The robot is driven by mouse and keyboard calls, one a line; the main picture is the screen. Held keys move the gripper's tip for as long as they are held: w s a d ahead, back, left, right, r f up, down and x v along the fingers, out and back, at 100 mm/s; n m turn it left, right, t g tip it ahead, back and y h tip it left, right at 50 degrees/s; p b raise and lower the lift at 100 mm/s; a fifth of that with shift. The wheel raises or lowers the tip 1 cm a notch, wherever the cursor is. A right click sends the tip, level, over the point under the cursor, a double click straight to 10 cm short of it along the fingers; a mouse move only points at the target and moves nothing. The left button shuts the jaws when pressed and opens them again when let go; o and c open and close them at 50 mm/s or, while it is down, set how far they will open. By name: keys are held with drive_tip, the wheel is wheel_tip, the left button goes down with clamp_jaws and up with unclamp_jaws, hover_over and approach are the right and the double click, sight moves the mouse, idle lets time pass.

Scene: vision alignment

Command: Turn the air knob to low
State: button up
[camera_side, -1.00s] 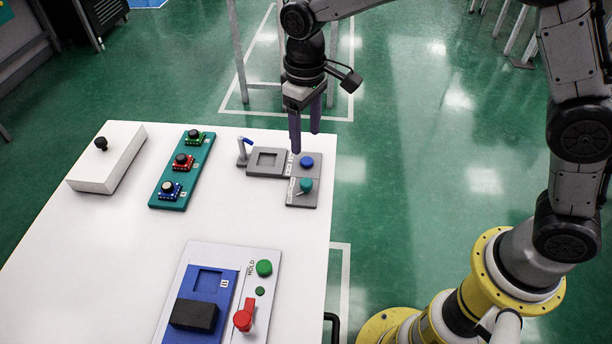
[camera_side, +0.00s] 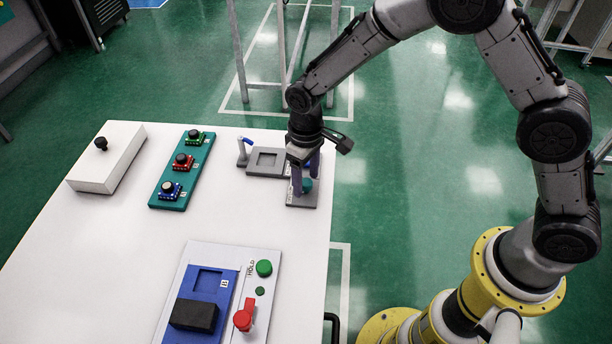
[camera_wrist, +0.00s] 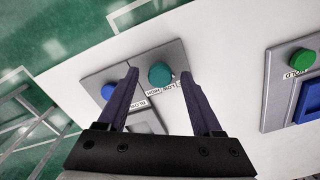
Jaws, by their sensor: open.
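The teal round knob (camera_side: 307,185) sits on a small grey panel (camera_side: 301,202) at the table's right edge. In the wrist view the teal knob (camera_wrist: 160,74) shows between the fingers, next to a small label strip with partly legible text. My gripper (camera_side: 306,188) points down over this panel in the side view, and its fingers partly hide the knob. In the wrist view my gripper (camera_wrist: 160,75) is open, with a dark purple finger on each side of the knob and visible gaps.
A teal board (camera_side: 182,172) with several buttons, a white box (camera_side: 108,160) and a blue-and-white station (camera_side: 212,262) are farther off. The table middle is clear.

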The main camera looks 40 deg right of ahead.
clamp_jaws()
idle(0.3)
drive_tip(key=shift+m, duration=0.3)
drive_tip(key=shift+r+m, duration=0.1)
drive_tip(key=shift+m, duration=2.9)
unclamp_jaws()
